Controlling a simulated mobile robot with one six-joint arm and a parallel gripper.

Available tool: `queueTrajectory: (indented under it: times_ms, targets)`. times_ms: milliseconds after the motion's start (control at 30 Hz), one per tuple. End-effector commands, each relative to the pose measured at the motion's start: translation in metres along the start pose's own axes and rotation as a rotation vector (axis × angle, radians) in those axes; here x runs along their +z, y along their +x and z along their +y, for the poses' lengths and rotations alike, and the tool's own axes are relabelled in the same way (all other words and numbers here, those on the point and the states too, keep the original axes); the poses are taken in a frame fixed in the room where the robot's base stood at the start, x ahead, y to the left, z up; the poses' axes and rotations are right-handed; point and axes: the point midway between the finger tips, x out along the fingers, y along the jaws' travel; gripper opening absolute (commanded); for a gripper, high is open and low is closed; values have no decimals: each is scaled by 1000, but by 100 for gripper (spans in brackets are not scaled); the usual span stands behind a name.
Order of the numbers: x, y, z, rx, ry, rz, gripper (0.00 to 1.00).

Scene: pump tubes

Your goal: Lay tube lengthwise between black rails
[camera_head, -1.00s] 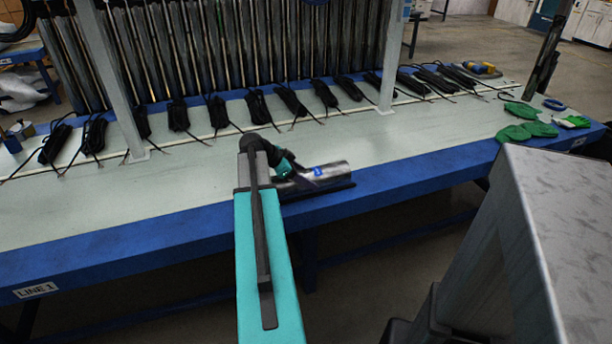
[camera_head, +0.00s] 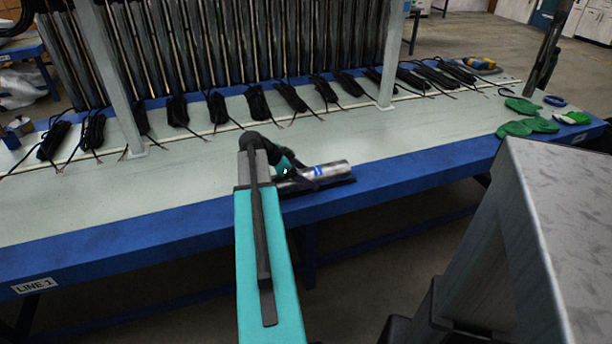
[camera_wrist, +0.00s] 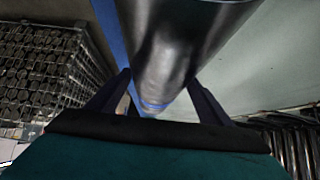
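The tube (camera_head: 336,170) is a shiny metal cylinder with a blue label. In the head view it lies level along the bench's front edge, at black rails (camera_head: 346,183), of which only a dark strip shows. The tube hides most of them, so I cannot tell whether it rests fully between them. My gripper (camera_head: 307,178) is at the tube, partly hidden behind my arm. In the wrist view the tube (camera_wrist: 180,50) runs between the two fingers of my gripper (camera_wrist: 160,84), which sit against its sides.
The bench (camera_head: 420,140) has a pale top and blue edge. Several black cable bundles (camera_head: 217,108) line its back, before a row of upright tubes. Green gloves (camera_head: 525,128) lie at right. A grey metal box (camera_head: 570,220) stands front right. A wire crate (camera_wrist: 40,70) holds several tubes.

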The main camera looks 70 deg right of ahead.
Motion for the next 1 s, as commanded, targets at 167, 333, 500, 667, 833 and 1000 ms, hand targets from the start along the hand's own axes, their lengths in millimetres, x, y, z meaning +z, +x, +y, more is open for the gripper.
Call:
queueTrajectory:
  times_ms: [167, 333, 500, 667, 833, 1000]
  targets:
    - [1, 0, 0, 0, 0, -1, 80]
    - [2, 0, 0, 1, -1, -4, 80]
    - [2, -6, 0, 0, -1, -3, 80]
    - [1, -22, 0, -1, -1, -3, 80]
    - [1, -47, -1, -3, -1, -2, 80]
    - [1, -75, -1, -3, -1, -2, 80]
